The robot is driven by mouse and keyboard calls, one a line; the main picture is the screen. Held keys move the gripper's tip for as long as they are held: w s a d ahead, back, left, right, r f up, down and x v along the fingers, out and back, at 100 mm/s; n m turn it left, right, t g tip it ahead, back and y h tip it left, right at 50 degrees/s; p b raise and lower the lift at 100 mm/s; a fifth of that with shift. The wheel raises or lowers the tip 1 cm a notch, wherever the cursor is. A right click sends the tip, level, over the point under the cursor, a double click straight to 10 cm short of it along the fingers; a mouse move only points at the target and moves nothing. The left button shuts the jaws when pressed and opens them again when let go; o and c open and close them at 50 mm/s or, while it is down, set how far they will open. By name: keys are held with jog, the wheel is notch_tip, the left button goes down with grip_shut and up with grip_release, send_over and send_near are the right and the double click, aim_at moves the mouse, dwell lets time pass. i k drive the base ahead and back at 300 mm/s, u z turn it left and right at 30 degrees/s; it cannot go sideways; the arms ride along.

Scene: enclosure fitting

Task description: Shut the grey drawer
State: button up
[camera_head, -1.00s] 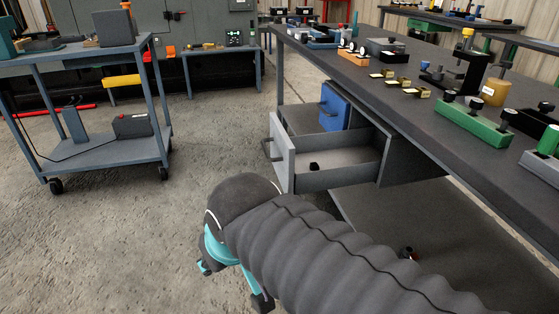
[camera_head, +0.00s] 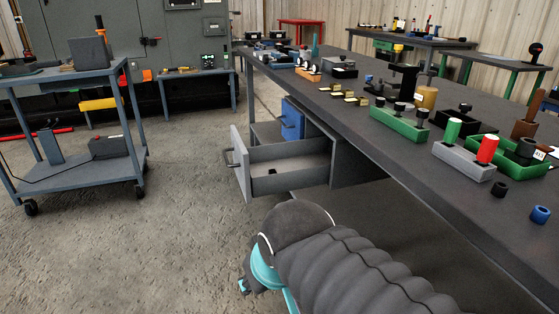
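The grey drawer (camera_head: 240,163) under the long workbench stands pulled out, its front panel with a dark handle (camera_head: 229,158) facing left. A small dark object (camera_head: 272,171) lies inside it. My arm reaches in from the bottom right, in front of the drawer and apart from it. My gripper (camera_head: 243,287) shows only partly at the lower middle, below the drawer. The arm's end hides most of it, so its fingers cannot be read.
A blue drawer (camera_head: 292,119) sits behind the grey one. The workbench top (camera_head: 440,179) holds several blocks, trays and rings. A grey cart (camera_head: 100,171) stands at left. The concrete floor (camera_head: 160,230) between cart and drawer is clear.

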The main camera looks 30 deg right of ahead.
aim_at(302, 163)
jog(key=z, duration=0.3)
jog(key=i, duration=0.5)
jog(key=z, duration=0.6)
jog(key=k, duration=0.55)
jog(key=u, duration=0.55)
jog(key=i, duration=0.45)
